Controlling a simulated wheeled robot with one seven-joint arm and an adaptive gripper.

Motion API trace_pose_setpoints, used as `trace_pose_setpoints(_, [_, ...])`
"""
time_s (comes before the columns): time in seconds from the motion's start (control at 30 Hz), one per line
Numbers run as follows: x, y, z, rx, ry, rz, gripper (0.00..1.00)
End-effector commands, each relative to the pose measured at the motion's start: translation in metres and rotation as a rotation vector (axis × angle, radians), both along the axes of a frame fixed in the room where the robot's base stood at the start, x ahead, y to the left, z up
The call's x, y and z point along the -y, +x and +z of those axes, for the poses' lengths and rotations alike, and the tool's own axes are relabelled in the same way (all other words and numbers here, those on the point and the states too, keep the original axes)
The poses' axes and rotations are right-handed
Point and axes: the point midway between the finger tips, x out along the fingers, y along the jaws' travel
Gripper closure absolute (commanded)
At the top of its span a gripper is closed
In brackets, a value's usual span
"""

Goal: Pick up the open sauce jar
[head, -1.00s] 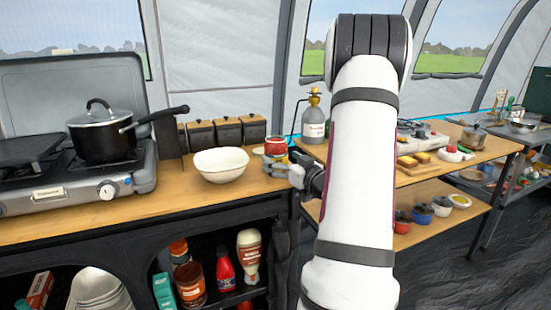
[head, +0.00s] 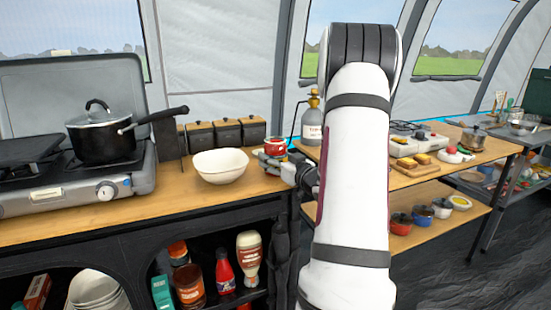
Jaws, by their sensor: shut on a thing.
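The open sauce jar (head: 275,146) is a small jar with red sauce showing at its top. It is at the right end of the wooden counter, just right of a white bowl, in the head view. My gripper (head: 272,158) reaches in from the right and is shut on the jar. The fingers hide the jar's lower part. I cannot tell whether the jar's base touches the counter.
The white bowl (head: 221,166) stands close left of the jar. Dark canisters (head: 227,132) with wooden lids stand behind. A stove with a black pot (head: 101,134) is at left. A gas bottle (head: 312,120) stands behind my arm. A lower table (head: 450,150) is at right.

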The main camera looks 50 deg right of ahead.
Motion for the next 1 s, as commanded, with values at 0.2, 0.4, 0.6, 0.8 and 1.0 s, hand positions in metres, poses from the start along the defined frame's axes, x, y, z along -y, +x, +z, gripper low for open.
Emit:
trace_pose_setpoints(0.2, [0.0, 0.0, 0.002, 0.002, -0.002, 0.001, 0.94])
trace_pose_setpoints(0.4, [0.0, 0.0, 0.007, 0.003, -0.003, 0.001, 0.94])
trace_pose_setpoints(0.6, [0.0, 0.0, 0.018, 0.004, -0.004, 0.001, 0.94])
trace_pose_setpoints(0.8, [0.0, 0.0, 0.029, 0.003, -0.003, 0.001, 0.94])
trace_pose_setpoints(1.0, [-0.002, -0.002, 0.038, 0.002, -0.002, 0.0, 0.94])
